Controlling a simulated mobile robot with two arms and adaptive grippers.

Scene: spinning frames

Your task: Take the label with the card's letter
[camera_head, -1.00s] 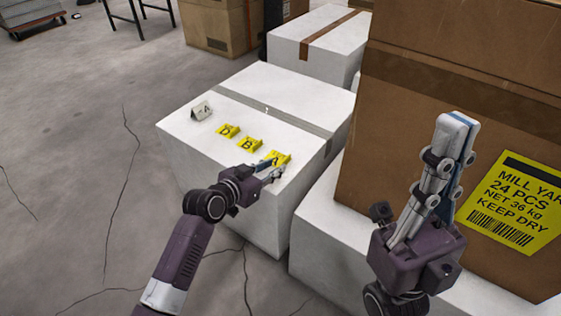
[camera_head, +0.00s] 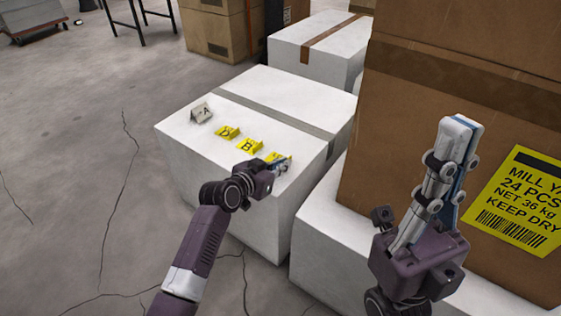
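A small grey-white card (camera_head: 202,112) with the letter A stands at the far left of the white box top (camera_head: 225,98). Three yellow labels lie in a row to its right. The label D (camera_head: 227,132) is nearest the card and the label B (camera_head: 249,146) is in the middle. The label A (camera_head: 280,158) is at the right end, its letter now mostly hidden by my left gripper (camera_head: 279,165). My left gripper is at this label; whether its fingers are shut on it is not clear. My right gripper (camera_head: 460,125) points up before the brown carton, fingers together and empty.
A grey tape strip (camera_head: 275,111) crosses the white box top. A large brown carton (camera_head: 440,75) with a yellow printed sticker (camera_head: 520,200) stands at the right. Another white box (camera_head: 315,45) is behind. Cracked floor (camera_head: 80,150) lies open at the left.

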